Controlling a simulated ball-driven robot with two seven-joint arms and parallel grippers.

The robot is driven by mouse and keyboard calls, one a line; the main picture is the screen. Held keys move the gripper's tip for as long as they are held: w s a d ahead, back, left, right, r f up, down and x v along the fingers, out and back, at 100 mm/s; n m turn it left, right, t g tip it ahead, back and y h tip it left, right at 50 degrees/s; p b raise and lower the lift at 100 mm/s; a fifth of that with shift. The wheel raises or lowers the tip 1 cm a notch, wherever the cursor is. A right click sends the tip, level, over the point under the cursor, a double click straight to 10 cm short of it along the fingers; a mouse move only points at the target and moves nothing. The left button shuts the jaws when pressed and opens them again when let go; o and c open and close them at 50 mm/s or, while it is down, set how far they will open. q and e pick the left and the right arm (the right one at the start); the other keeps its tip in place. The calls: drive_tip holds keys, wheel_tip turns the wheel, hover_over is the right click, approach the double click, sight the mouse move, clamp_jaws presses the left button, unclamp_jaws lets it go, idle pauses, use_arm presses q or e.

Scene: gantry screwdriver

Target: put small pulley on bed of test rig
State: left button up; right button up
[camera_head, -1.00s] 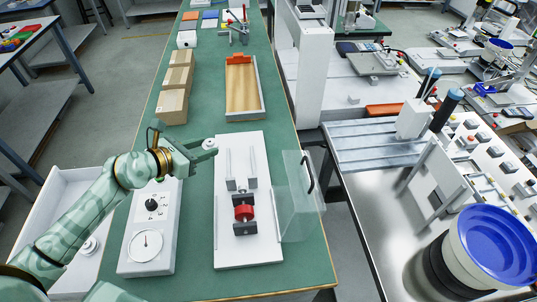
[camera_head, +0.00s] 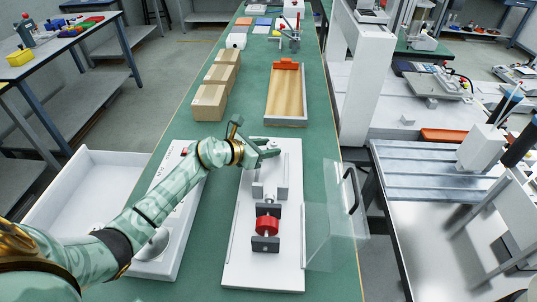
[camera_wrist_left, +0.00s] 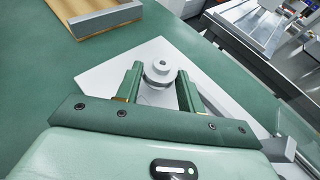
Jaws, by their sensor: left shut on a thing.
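My left gripper (camera_head: 270,149) is over the far end of the white bed of the test rig (camera_head: 240,245). In the left wrist view my left gripper (camera_wrist_left: 158,85) is shut on the small pulley (camera_wrist_left: 160,70), a pale grey stepped disc with a centre hole. The pulley is at the fingertips, with the white bed behind it. In the head view the pulley is hard to make out among the fingers. The rig carries grey rails and a red cylinder (camera_head: 267,226) between dark brackets. I cannot tell the pulley's height above the bed. My right gripper is out of view.
A clear guard (camera_head: 335,235) with a black handle stands open along the rig's right side. A white gauge box (camera_head: 165,265) and a white tray (camera_head: 60,205) lie to the left. Cardboard boxes (camera_head: 209,101) and a wooden-floored tray (camera_head: 286,90) stand farther back.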

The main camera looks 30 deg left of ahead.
use_arm(q)
wheel_tip(320, 180, down, 2)
drive_tip(key=shift+f, duration=0.1)
drive_tip(key=shift+r, duration=0.35)
drive_tip(key=shift+f, duration=0.15)
drive_tip(key=o, duration=1)
drive_tip(key=shift+c, duration=0.2)
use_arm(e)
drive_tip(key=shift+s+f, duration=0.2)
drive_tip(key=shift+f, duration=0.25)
use_arm(q)
drive_tip(key=shift+s+a+r, duration=0.1)
drive_tip(key=shift+s+r, duration=0.1)
drive_tip(key=shift+r, duration=0.15)
drive_tip(key=p+v, duration=0.4)
drive_tip(key=v, duration=0.6)
drive_tip(key=shift+s, duration=0.2)
drive_tip(key=shift+s+a+r, duration=0.1)
drive_tip(key=shift+s+a, duration=0.15)
drive_tip(key=shift+s, duration=0.25)
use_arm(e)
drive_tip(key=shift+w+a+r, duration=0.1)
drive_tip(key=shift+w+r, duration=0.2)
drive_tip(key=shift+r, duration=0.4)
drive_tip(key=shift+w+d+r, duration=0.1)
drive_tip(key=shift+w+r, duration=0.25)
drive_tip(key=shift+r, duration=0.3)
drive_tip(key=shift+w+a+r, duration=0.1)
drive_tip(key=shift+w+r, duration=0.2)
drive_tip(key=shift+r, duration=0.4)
